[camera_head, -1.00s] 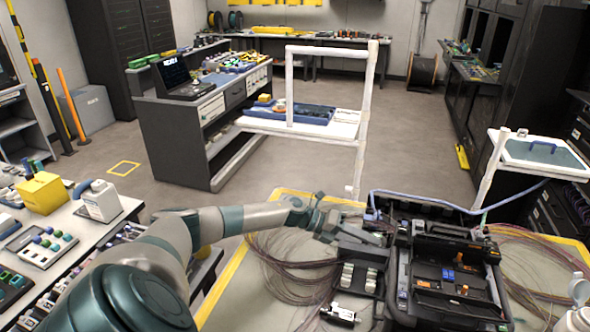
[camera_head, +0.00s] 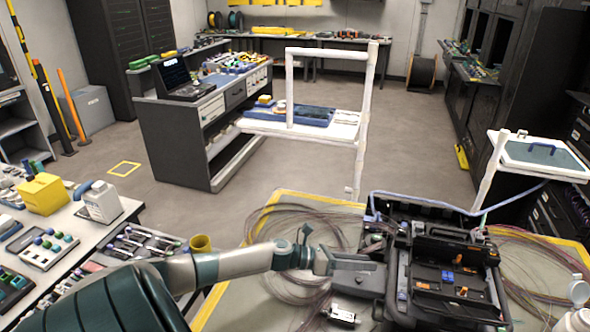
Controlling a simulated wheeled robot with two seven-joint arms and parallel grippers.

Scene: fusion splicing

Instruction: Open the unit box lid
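My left gripper (camera_head: 372,275) reaches in from the left over the work mat, beside the left wall of an open black case (camera_head: 403,270). A flat grey piece lies at the end of my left arm, where a small dark unit with white parts stood in view a second ago. I cannot tell how much of this piece is my gripper and how much is a lid. The white parts are hidden now. My gripper's fingertips are too small and covered to show whether they are open or shut. My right gripper is not in view.
The work mat (camera_head: 243,287) has a yellow border. Coiled thin cables lie on both sides of the case, and a blue cable (camera_head: 440,204) runs behind it. A small white device (camera_head: 341,315) lies in front. A white container (camera_head: 577,292) stands at the right edge.

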